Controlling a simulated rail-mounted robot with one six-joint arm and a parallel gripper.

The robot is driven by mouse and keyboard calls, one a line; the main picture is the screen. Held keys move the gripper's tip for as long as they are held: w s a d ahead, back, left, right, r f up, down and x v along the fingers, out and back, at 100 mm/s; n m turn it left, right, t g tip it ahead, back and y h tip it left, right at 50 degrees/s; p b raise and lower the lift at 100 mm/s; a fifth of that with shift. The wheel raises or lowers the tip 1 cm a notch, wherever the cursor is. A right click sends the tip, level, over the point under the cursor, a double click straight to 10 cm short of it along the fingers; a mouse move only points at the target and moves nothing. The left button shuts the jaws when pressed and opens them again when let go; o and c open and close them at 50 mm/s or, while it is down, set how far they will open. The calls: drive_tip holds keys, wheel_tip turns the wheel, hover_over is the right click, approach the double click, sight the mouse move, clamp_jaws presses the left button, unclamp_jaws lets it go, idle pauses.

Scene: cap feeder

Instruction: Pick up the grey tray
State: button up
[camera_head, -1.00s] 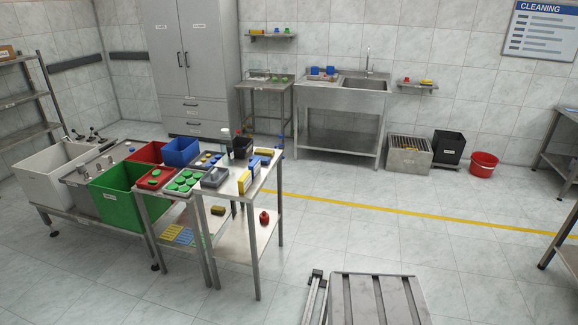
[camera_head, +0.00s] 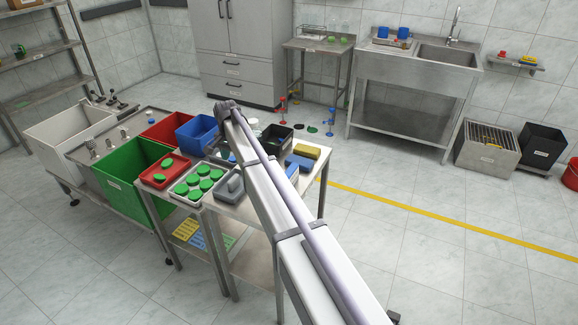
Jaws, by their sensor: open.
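A grey tray (camera_head: 236,193) sits on the steel table (camera_head: 252,214), close to the left side of my arm. Its right part is partly covered by the arm. Directly left of it is a paler tray (camera_head: 181,200) filled with several green caps. My arm crosses the view from the lower right up to a dark joint above the table. My gripper is not visible; the far end of the arm beyond that joint is hidden behind it or cannot be made out.
A red tray (camera_head: 152,183) with green caps, a green bin (camera_head: 130,186), a red bin (camera_head: 163,140) and a blue bin (camera_head: 190,140) stand to the left.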

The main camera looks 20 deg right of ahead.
sight(233, 178)
drive_tip(key=shift+a+m, duration=0.1)
drive_tip(key=shift+m, duration=0.3)
drive_tip(key=shift+s+a+f+b, duration=0.2)
drive_tip(key=shift+s+a+b, duration=0.1)
drive_tip(key=shift+a, duration=0.15)
drive_tip(key=shift+s+a+f+b, duration=0.15)
drive_tip(key=shift+s+a+b, duration=0.1)
drive_tip(key=shift+a, duration=0.2)
wheel_tip(233, 178, down, 5)
drive_tip(key=b, duration=0.5)
drive_tip(key=shift+w+d, duration=0.15)
wheel_tip(233, 178, down, 5)
drive_tip(key=b, duration=0.5)
drive_tip(key=shift+d+f, duration=0.15)
drive_tip(key=shift+f, duration=0.05)
drive_tip(key=shift+r, duration=0.25)
drive_tip(key=shift+c, duration=0.3)
clamp_jaws()
